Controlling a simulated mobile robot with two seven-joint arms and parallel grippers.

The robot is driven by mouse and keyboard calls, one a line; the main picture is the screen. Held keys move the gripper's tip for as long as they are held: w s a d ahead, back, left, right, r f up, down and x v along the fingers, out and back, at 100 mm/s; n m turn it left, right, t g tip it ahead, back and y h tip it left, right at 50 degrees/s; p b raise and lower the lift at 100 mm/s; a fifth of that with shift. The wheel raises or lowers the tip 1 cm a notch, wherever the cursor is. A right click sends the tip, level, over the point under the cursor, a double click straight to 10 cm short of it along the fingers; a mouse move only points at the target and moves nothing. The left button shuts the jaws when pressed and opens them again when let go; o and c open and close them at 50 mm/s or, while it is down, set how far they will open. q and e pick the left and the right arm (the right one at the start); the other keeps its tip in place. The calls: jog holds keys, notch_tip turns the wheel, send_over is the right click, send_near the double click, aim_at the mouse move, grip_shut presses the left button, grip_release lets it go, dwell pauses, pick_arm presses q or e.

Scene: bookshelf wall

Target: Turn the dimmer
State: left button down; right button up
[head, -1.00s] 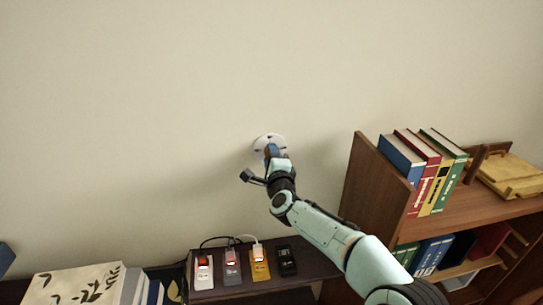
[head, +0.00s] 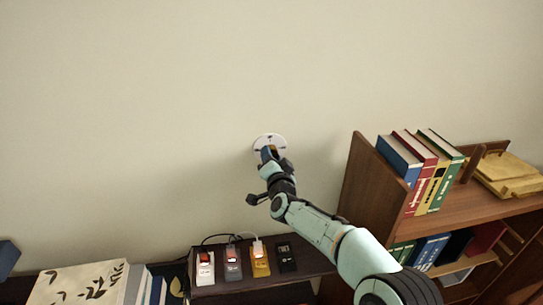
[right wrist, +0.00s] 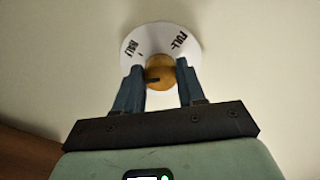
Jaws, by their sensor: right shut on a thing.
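The dimmer is a round white dial plate (head: 269,140) on the wall, with a brass-coloured knob (right wrist: 160,72) at its centre. In the right wrist view the plate (right wrist: 183,38) carries black lettering, "FULL" at upper right and another word, partly legible, at upper left. A dark mark shows on the knob's lower left. My right gripper (right wrist: 160,80) is shut on the knob, one blue finger on each side. In the head view my right gripper (head: 268,154) covers the knob and the plate's lower part. My left gripper cannot be made out.
A dark low shelf (head: 215,290) below holds several small devices with cables. A brown bookcase (head: 352,190) with upright books (head: 428,170) stands to the right of my right arm. A patterned box (head: 75,285) is at lower left. The wall around the dial is bare.

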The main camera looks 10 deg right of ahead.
pick_arm(q)
jog(key=shift+w+r+p, duration=0.3)
jog(key=shift+r+p, duration=0.1)
jog(key=shift+r, duration=0.1)
jog(key=shift+w+r+p, duration=0.3)
jog(key=shift+r+p, duration=0.05)
jog(key=shift+r, duration=0.15)
pick_arm(e)
jog(key=shift+d+n, duration=0.1)
jog(key=shift+n, duration=4.5)
jog(key=o, duration=1.1)
jog(key=shift+c, duration=0.2)
